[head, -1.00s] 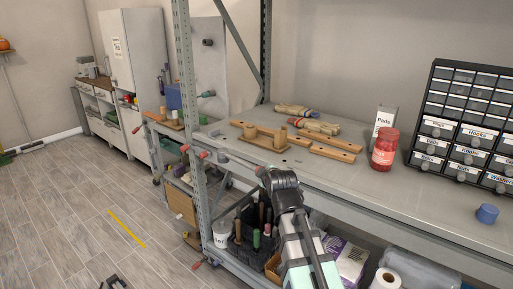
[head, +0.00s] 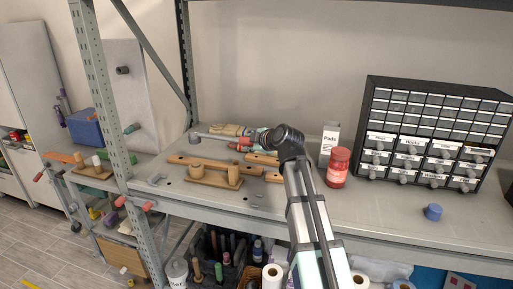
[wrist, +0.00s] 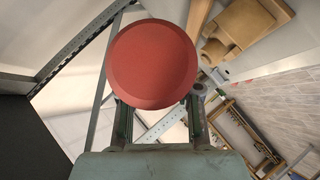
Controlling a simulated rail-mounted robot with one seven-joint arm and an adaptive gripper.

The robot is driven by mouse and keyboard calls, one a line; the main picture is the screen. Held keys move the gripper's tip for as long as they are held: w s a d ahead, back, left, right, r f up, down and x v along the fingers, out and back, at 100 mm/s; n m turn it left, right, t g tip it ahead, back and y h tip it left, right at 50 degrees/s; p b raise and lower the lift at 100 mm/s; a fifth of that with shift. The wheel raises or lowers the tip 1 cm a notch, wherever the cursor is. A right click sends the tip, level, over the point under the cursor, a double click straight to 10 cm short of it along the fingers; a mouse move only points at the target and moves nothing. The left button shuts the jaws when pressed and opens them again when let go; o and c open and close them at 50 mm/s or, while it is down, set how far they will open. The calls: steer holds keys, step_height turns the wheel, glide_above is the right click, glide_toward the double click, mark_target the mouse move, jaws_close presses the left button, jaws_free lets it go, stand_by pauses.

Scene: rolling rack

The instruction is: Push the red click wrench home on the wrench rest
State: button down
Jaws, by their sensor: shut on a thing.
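The red click wrench shows in the wrist view as a large round red end (wrist: 152,62) facing the camera, between the fingers of my gripper (wrist: 158,108). In the head view a grey shaft with a round head (head: 195,137) appears to reach left from a red part beside my wrist; I take it as the wrench. My fingers are shut on it, mostly hidden there behind my black wrist. A wooden base with two upright pegs (head: 215,175), seemingly the wrench rest, stands on the shelf left of my wrist. The wrench appears above and behind it, apart from it.
Wooden bars and gloves (head: 232,130) lie behind the pegs. A red jar (head: 338,167), a white box (head: 329,143), a drawer cabinet (head: 432,135) and a blue cup (head: 433,212) stand to the right. A rack post (head: 103,90) rises at the left.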

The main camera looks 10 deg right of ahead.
steer(key=shift+s+a, duration=0.1)
steer(key=shift+s+r+n+y, duration=0.1)
steer(key=shift+s+n+y, duration=0.1)
steer(key=shift+n+y, duration=0.1)
steer(key=shift+b, duration=0.6)
steer(key=shift+f+b, duration=2.4)
steer(key=shift+f, duration=0.45)
steer(key=shift+f+b, duration=2.15)
steer(key=shift+b, duration=0.1)
steer(key=shift+c, duration=1.2)
jaws_free()
